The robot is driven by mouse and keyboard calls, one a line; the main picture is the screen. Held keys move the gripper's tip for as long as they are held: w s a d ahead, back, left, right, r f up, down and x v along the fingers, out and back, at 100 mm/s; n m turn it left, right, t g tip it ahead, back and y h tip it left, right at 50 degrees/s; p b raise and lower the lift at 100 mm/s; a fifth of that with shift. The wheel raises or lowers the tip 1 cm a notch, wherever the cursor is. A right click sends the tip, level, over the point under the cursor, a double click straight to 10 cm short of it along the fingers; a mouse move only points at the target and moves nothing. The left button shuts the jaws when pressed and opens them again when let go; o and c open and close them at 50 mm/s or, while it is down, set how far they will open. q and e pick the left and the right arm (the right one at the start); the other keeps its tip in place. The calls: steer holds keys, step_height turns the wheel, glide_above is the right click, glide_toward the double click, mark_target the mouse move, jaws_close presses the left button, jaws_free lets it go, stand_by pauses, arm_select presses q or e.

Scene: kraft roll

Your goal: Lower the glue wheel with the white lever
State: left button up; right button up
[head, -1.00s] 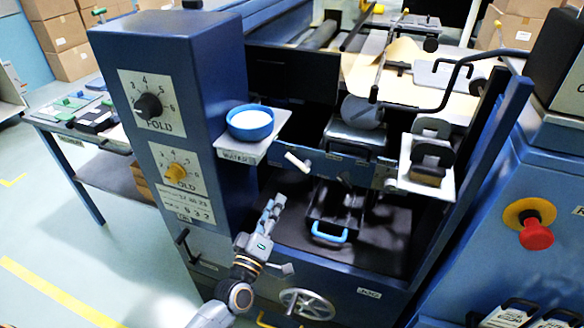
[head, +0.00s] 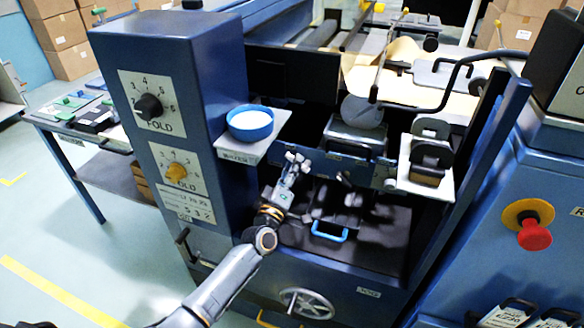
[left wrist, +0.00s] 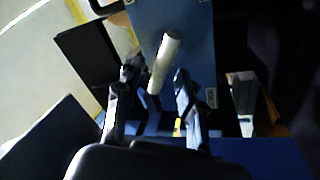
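The white lever (left wrist: 165,62) is a short pale rod standing out from the blue machine front; in the left wrist view it is tilted, with its lower end between my fingers. My left gripper (left wrist: 155,88) is open around that end, and I see no finger clearly pressing on it. In the head view my left gripper (head: 292,165) is at the lever, below the blue bowl's shelf, and mostly covers it. A grey round roller (head: 362,112) sits right of there; I cannot tell whether it is the glue wheel. My right gripper is not in view.
A blue bowl (head: 250,122) with white contents stands on a small shelf just above left of my gripper. A dark tray with a blue handle (head: 330,234) is below right. A handwheel (head: 306,303) is lower down. A red button (head: 534,235) is at the right.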

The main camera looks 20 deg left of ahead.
arm_select(q)
steer(key=shift+c, duration=0.2)
jaws_close()
